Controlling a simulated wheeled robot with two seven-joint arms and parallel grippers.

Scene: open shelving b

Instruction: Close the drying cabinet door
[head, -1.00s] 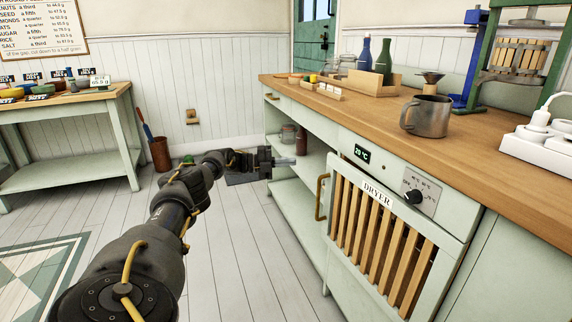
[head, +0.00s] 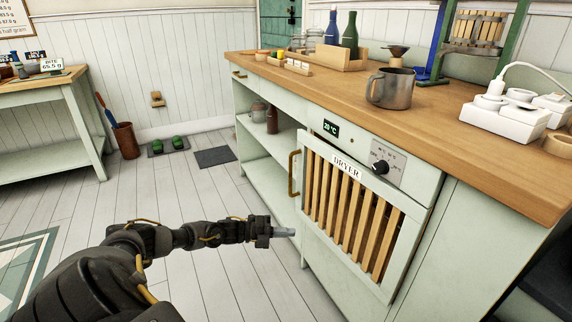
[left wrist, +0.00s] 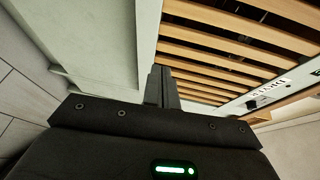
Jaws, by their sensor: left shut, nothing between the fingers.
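The drying cabinet door (head: 346,205) is a pale frame with wooden slats and a DRYER label, below the dryer's control panel (head: 362,150). Its brass handle (head: 293,174) is on the left edge. The door is close to the cabinet front, but I cannot tell how wide any gap is. My left gripper (head: 290,232) is shut and empty, beside the door's lower left corner in the head view. In the left wrist view its fingers (left wrist: 161,84) point toward the slats (left wrist: 225,55); contact is unclear. My right gripper is not in view.
The wooden worktop (head: 300,80) carries a metal mug (head: 390,89), bottles in a tray and a white power strip (head: 505,120). Open shelves (head: 268,160) lie left of the dryer. A side table (head: 45,85) stands far left.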

